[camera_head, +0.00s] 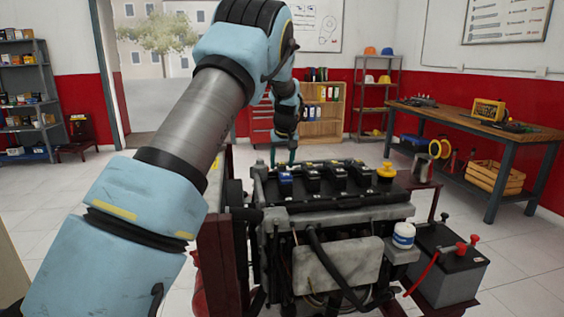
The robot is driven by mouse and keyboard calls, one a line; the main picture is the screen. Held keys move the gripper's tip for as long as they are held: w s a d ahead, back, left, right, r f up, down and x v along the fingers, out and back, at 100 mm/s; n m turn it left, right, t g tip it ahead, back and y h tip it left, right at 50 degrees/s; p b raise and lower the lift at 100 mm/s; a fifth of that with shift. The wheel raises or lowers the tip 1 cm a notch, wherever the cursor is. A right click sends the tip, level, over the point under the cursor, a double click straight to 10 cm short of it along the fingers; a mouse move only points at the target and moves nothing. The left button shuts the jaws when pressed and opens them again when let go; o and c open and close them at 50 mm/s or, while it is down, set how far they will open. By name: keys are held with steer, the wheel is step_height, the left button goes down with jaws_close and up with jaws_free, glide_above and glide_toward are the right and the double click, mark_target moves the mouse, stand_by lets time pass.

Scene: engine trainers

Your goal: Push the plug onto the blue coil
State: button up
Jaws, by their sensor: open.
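The engine (330,225) stands on a dark red stand in the middle of the view, with a row of coils along its top. The coil nearest the left end, the blue coil (286,186), has blue on its body; the others in the row look dark with light tops. My gripper (283,156) hangs pointing down behind the left end of the engine, above and beyond the blue coil. Its two fingers are apart and I see nothing between them. The plug is too small to tell apart from the dark parts around the coils.
A yellow cap (386,171) stands at the right end of the engine top. A white-lidded bottle (403,235) and a black battery (448,262) with red clamps stand at the front right. A workbench (480,125) runs along the right wall. Tiled floor is free at the left.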

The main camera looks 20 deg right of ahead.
jaws_close()
stand_by(0.4)
stand_by(0.9)
